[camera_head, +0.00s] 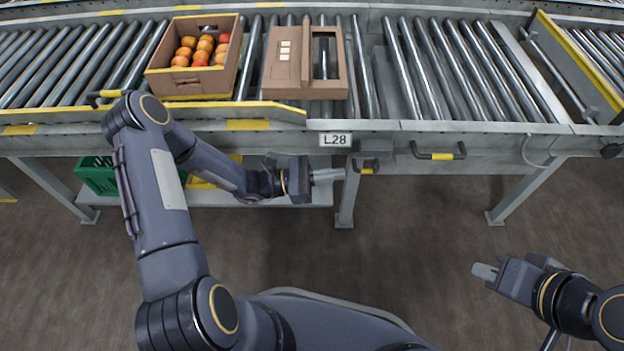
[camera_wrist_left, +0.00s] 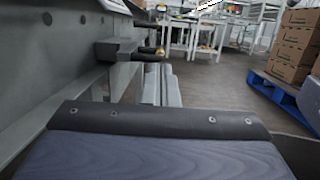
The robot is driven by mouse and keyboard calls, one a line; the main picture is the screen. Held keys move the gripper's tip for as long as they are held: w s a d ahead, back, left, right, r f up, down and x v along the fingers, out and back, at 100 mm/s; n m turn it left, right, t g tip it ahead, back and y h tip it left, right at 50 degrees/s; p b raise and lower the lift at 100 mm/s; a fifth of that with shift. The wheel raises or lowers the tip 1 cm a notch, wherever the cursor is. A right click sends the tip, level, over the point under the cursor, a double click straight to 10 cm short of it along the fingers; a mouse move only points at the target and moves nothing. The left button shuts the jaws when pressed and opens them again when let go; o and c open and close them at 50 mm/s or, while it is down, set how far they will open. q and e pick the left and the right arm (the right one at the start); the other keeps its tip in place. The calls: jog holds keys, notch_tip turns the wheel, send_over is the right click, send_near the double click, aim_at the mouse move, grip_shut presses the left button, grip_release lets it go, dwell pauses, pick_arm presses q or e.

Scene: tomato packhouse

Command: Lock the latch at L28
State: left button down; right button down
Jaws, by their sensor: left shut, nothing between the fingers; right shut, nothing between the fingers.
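The L28 label (camera_head: 335,140) is on the front rail of the roller conveyor. Just below and right of it, a small dark latch (camera_head: 368,166) with a yellow tip sticks out from the rail. It also shows in the left wrist view (camera_wrist_left: 150,52), ahead of the fingers. My left gripper (camera_head: 328,175) is shut and empty, pointing right, with its fingertips just left of the latch; whether they touch cannot be told. Its fingers show in the left wrist view (camera_wrist_left: 164,85). My right gripper (camera_head: 484,271) is shut and empty, low over the floor at right, far from the latch.
A carton of tomatoes (camera_head: 240,66) and a flatter brown carton (camera_head: 335,88) sit on the rollers. A dark handle with a yellow band (camera_head: 438,155) is on the rail right of the latch. A green crate (camera_head: 97,178) stands on the lower shelf. Conveyor legs (camera_head: 347,195) stand below.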

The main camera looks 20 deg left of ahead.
aim_at(357, 171)
pick_arm(q)
jog(key=shift+x, duration=0.85)
pick_arm(e)
jog(key=shift+f, duration=0.3)
pick_arm(q)
jog(key=x, duration=0.4)
jog(key=shift+d+f, duration=0.1)
jog(key=shift+f, duration=0.25)
pick_arm(e)
jog(key=shift+a+r, duration=0.1)
jog(key=shift+r, duration=0.15)
pick_arm(q)
jog(key=shift+s, duration=0.1)
